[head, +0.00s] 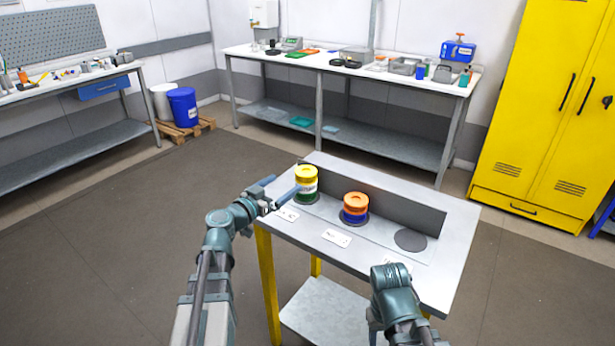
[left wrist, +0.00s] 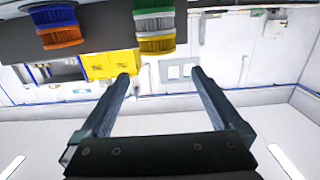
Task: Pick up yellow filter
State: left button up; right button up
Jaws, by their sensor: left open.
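The yellow filter (head: 306,173) is the top ring of a stack, above a white ring (head: 306,185) and a green ring (head: 307,196), at the left end of the small table. My left gripper (head: 285,187) is open and empty, just left of this stack, with its fingers towards it. In the left wrist view, which looks upside down, the yellow filter (left wrist: 156,44) shows beyond the gap between the open fingers (left wrist: 162,76), with the white and green rings above it in the picture. My right arm's end (head: 390,278) is near the front right; its fingers do not show.
An orange and blue stack (head: 355,208) stands on the middle dark spot of the table (head: 455,215). The right dark spot (head: 410,240) is empty. A grey upright panel (head: 385,203) runs behind the stacks. White labels (head: 336,238) lie in front. A yellow cabinet (head: 545,100) stands behind right.

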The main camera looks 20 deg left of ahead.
aim_at(301, 174)
pick_arm(q)
jog(key=x, duration=0.5)
jog(key=shift+f, duration=0.1)
jog(key=x, duration=0.3)
jog(key=b+x, duration=0.1)
jog(key=x, duration=0.1)
jog(key=shift+w+d+f, duration=0.1)
jog(key=shift+d+f, duration=0.1)
jog(key=shift+f, duration=0.05)
jog(key=c, duration=1.1)
jog(key=shift+r, duration=0.1)
